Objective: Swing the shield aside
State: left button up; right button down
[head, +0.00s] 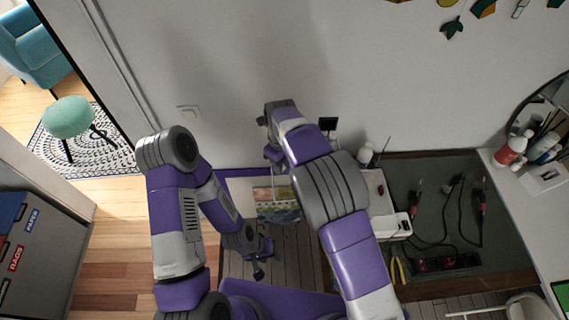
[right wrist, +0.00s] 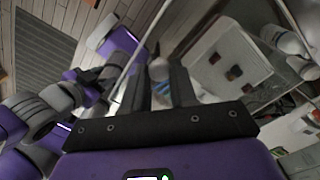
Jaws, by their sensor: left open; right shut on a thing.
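The shield looks like a clear pane with a thin pale edge (right wrist: 147,40) crossing the right wrist view. Its outline is hard to make out in the head view. My right gripper (right wrist: 166,74) has its dark fingers close together on a small pale knob (right wrist: 159,69), which seems to belong to the shield. In the head view my right arm hides most of that grip. My left gripper (head: 259,266) is open and empty, low over the slatted surface, below the right one.
A colourful panel (head: 276,203) lies between my arms. A white box (head: 396,227) stands right of my right arm. A dark mat (head: 432,180) with cables and tools is farther right, with yellow-handled pliers (head: 398,270) near its front. A white wall rises behind the bench.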

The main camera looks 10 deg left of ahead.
jog(key=shift+w+a, duration=0.1)
jog(key=shift+w, duration=0.05)
jog(key=c, duration=0.9)
grip_release()
notch_tip(320, 180, up, 8)
jog(key=shift+f+b, duration=0.15)
jog(key=shift+b, duration=0.2)
jog(key=shift+f, duration=0.1)
